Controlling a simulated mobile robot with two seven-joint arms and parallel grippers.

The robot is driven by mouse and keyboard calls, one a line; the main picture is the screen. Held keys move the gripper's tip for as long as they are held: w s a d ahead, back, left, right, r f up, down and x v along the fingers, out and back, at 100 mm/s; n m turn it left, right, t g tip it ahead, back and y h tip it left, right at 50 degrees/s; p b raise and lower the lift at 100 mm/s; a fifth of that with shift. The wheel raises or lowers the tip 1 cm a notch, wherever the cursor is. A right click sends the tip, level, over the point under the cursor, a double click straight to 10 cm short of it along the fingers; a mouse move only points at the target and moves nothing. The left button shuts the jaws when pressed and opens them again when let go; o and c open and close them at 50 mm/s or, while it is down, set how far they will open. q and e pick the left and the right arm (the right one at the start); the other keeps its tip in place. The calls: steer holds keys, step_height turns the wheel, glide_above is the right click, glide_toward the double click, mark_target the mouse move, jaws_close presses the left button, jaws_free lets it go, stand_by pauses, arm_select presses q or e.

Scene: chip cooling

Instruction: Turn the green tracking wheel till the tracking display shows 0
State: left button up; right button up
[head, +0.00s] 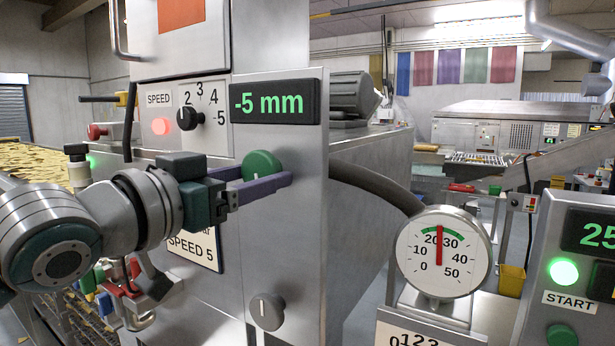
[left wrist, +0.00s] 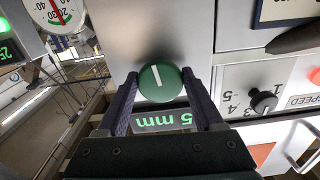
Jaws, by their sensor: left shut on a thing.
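The green tracking wheel (head: 262,166) is a round knob on the steel panel, just below the tracking display (head: 274,103), which reads -5 mm in green. My left gripper (head: 268,184) reaches in from the left, its purple fingers shut on the wheel. In the left wrist view the wheel (left wrist: 160,82) sits between the two fingertips, and its white mark points up and slightly left. The display (left wrist: 160,121) shows there upside down, partly covered by the gripper. My right gripper is not in view.
A speed dial (head: 190,118) with a red lamp (head: 161,126) is left of the display. A grey knob (head: 267,311) sits below the wheel. A round gauge (head: 441,251) and a START panel (head: 569,298) stand at the right. Chips lie on a conveyor (head: 40,162) at the left.

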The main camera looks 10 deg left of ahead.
arm_select(q)
steer(key=shift+m, duration=0.6)
steer(key=o, duration=1.4)
